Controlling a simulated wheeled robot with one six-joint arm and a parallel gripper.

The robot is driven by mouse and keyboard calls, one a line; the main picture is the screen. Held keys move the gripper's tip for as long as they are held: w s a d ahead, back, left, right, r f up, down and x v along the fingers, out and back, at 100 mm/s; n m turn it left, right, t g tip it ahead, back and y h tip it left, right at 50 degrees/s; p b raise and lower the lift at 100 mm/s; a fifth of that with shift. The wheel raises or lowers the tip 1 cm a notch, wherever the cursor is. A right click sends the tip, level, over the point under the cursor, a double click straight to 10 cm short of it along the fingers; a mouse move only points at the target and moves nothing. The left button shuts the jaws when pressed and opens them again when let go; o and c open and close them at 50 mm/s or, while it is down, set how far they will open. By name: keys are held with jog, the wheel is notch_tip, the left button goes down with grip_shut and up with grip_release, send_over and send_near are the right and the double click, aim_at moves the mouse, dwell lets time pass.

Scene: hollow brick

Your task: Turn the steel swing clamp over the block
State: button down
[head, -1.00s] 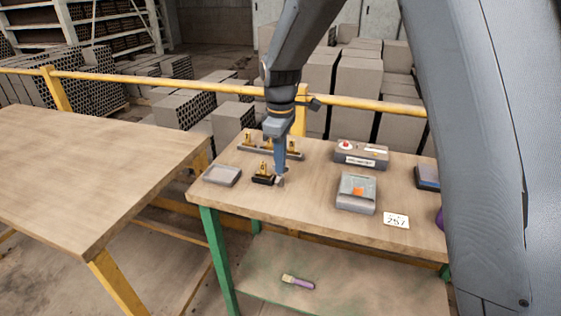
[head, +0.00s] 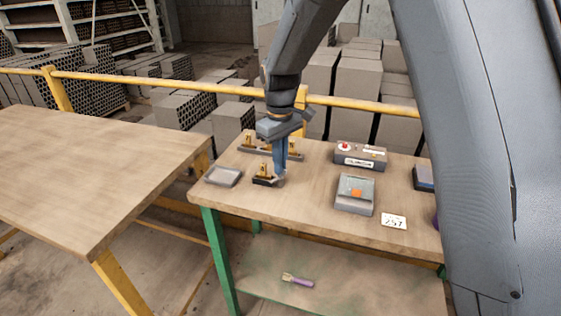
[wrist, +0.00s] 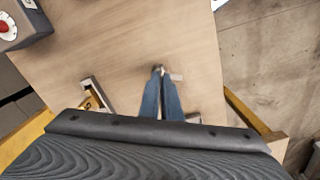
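A small clamp fixture (head: 264,179) with a dark base and a brass post stands near the table's left end. A small pale grey piece shows at its right end; I cannot tell block from clamp arm there. My gripper (head: 279,174) points down, its blue fingers close together at that right end. In the wrist view my fingertips (wrist: 158,72) nearly meet beside a small pale piece (wrist: 176,77), with a tiny metallic bit at the tips. A thin gap runs between the fingers; whether they hold anything is too small to tell.
A rail with brass posts (head: 257,150) lies behind the fixture. A grey tray (head: 223,177) is left of it. A control box with a red button (head: 360,155), a grey device (head: 354,194) and a 257 card (head: 394,222) are to the right. The table front is clear.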

jog(key=m+p, duration=0.1)
jog(key=m, duration=0.5)
jog(key=m+p, duration=0.1)
jog(key=m, duration=0.5)
jog(key=shift+m, duration=0.3)
dwell(0.4)
jog(key=c, duration=2)
grip_release()
jog(key=shift+r+b, duration=0.9)
jog(key=shift+r, duration=3)
